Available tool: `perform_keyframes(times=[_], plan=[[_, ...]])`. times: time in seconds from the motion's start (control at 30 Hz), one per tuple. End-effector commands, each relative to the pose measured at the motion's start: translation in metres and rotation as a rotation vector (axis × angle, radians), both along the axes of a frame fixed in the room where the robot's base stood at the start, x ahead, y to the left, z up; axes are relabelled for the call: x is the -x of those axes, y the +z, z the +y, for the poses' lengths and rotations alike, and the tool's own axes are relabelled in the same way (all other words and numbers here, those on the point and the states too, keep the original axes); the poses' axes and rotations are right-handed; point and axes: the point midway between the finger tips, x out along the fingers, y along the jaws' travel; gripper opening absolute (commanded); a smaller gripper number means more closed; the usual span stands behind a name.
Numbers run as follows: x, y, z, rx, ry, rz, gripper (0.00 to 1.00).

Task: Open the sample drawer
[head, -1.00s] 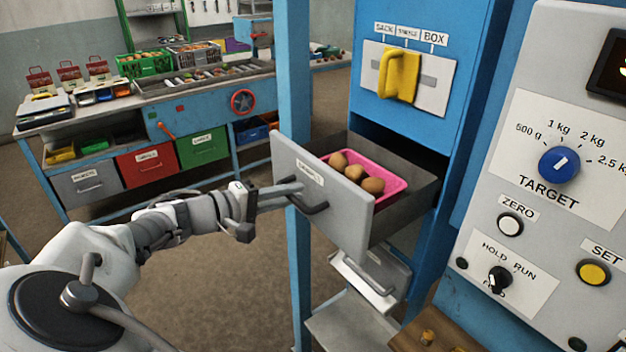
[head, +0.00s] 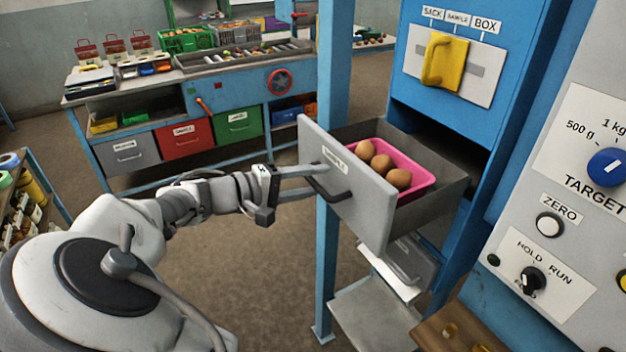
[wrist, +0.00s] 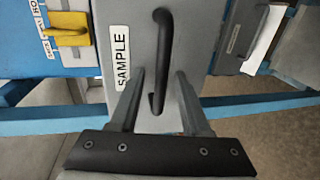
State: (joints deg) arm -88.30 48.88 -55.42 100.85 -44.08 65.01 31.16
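The sample drawer (head: 348,205) is a grey box in the blue cabinet, pulled well out. Its front panel (wrist: 130,50) carries a SAMPLE label in the wrist view. A pink tray (head: 421,180) with three round brown items (head: 381,164) sits inside it. The black bar handle (head: 328,190) is on the front panel. My gripper (head: 308,181) is at the handle. In the wrist view my gripper (wrist: 161,76) has its fingers apart, with part of the handle (wrist: 163,40) showing between and beyond the tips. I cannot tell whether a finger touches it.
A blue post (head: 331,100) stands just beside the drawer front. A yellow-handled selector (head: 443,62) is above, a control panel (head: 550,250) at right. A lower tray (head: 375,318) sits below. A workbench (head: 190,95) stands behind; open floor lies between.

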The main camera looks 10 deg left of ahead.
Motion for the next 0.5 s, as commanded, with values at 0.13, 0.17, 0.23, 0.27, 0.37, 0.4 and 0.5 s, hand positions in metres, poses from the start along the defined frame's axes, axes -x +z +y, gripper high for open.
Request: perform_keyframes(times=[0.13,0.17,0.23,0.27,0.37,0.4,0.5], plan=[[0.0,0.0,0.0,0.0,0.0,0.0,0.47],[0.0,0.0,0.0,0.0,0.0,0.0,0.47],[0.0,0.0,0.0,0.0,0.0,0.0,0.47],[0.0,0.0,0.001,0.0,0.0,0.0,0.47],[0.003,0.0,0.005,-0.001,0.002,0.0,0.47],[0.005,0.001,0.008,-0.001,0.003,0.0,0.47],[0.014,0.004,0.022,-0.002,0.006,0.0,0.47]])
